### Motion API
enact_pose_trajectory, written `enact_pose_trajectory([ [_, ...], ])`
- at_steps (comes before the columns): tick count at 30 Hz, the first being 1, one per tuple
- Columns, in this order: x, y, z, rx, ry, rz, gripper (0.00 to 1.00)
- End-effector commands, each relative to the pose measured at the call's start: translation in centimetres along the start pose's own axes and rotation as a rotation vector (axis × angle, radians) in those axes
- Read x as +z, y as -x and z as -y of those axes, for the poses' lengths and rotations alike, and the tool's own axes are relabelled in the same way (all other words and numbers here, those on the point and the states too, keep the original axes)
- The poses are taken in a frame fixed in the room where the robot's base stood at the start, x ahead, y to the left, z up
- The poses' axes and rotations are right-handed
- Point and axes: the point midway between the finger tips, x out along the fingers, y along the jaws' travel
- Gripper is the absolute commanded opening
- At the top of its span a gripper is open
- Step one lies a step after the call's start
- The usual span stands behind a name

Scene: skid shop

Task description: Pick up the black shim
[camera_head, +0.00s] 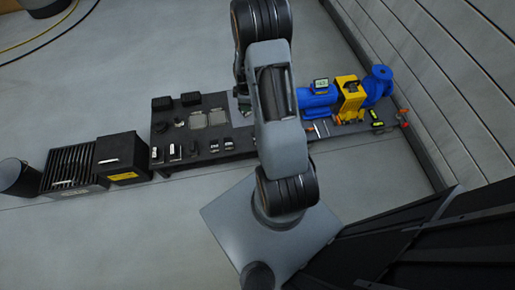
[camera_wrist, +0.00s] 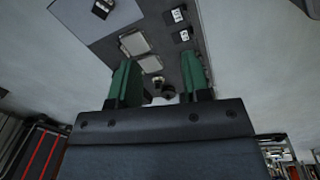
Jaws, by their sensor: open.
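In the wrist view my gripper (camera_wrist: 162,68) has its two green fingers spread apart with nothing held between them. I cannot tell which black piece is the shim.
The dark bench (camera_head: 240,137) carries two grey plates (camera_head: 219,117) and two black blocks (camera_head: 190,99). A blue pump (camera_head: 318,97) with a yellow guard (camera_head: 350,98) stands right of my arm. A black box (camera_head: 120,155) stands left of the bench. A panelled wall (camera_head: 450,75) bounds the right.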

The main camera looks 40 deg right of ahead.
Motion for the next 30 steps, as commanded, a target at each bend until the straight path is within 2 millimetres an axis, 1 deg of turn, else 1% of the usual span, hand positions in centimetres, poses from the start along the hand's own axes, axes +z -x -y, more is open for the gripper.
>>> enact_pose_trajectory([
  [1,1.1,-4.8,0.1,-0.02,0.036,0.007,0.44],
  [2,1.6,-6.6,0.1,-0.027,0.062,0.009,0.44],
  [3,2.3,-8.8,0.2,-0.035,0.095,0.011,0.44],
  [6,3.7,-13.3,0.5,-0.051,0.161,0.014,0.44],
  [9,4.7,-16.3,0.9,-0.062,0.209,0.014,0.44],
  [15,5.6,-20.3,1.5,-0.074,0.253,0.014,0.44],
  [21,5.7,-24.1,1.8,-0.075,0.258,0.014,0.44],
  [25,5.8,-26.0,1.9,-0.074,0.257,0.014,0.44],
  [30,5.8,-27.3,2.0,-0.074,0.257,0.014,0.44],
])
